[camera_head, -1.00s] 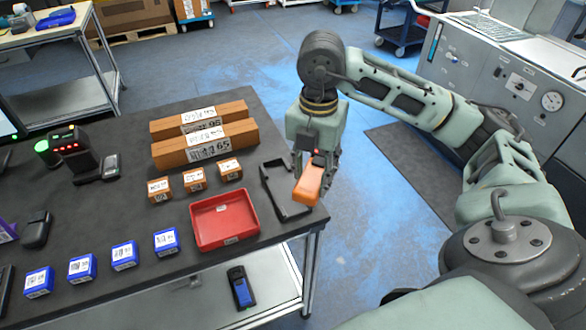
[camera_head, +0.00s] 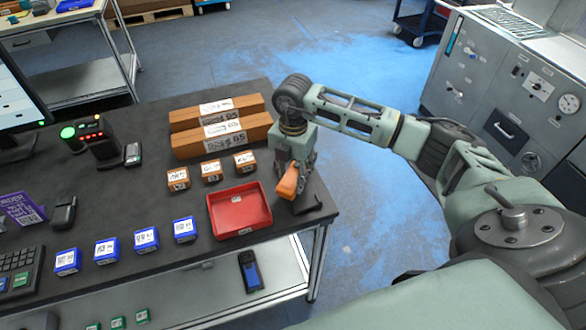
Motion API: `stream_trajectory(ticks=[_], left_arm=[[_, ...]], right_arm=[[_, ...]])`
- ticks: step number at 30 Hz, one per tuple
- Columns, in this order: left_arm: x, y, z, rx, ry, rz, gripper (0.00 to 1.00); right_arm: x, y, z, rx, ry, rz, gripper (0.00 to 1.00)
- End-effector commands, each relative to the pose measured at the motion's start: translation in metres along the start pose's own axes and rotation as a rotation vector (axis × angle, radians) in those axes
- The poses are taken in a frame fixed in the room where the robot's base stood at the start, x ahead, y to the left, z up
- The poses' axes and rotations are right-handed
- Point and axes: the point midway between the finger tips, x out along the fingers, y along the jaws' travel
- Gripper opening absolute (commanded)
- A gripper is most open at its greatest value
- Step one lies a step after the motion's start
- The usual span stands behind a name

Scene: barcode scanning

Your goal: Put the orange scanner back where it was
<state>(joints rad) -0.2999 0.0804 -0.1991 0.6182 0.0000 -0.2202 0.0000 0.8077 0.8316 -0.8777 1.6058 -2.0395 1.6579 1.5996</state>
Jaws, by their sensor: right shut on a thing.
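The orange scanner (camera_head: 287,184) is in my right gripper (camera_head: 299,178), which is shut on it near the right edge of the dark table (camera_head: 90,205). The scanner tilts, with its near end lower. A thin black frame-like holder (camera_head: 313,209) lies on the table there. The scanner and gripper are over it and hide most of it. I cannot tell whether the scanner touches the holder. My left gripper is not in view.
A red tray (camera_head: 240,227) sits just left of the scanner. Small orange boxes (camera_head: 212,172), long brown cartons (camera_head: 222,131) and several blue boxes (camera_head: 146,239) stand farther left. The table's right edge is close to the gripper.

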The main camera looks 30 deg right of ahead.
Motion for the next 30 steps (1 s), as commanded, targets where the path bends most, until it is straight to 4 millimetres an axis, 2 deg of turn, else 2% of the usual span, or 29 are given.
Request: stream_trajectory(ticks=[18,19,24,30], left_arm=[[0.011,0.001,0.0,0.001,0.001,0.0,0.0],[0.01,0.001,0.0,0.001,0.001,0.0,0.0],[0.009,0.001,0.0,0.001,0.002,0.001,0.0],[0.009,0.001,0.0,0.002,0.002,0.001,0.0]], right_arm=[[0.012,0.0,0.0,0.0,0.0,0.001,0.06],[0.011,0.0,0.0,0.0,0.0,0.0,0.43],[0.011,0.0,0.0,0.0,0.0,0.0,0.58],[0.011,0.0,0.0,0.0,0.0,0.0,0.59]])
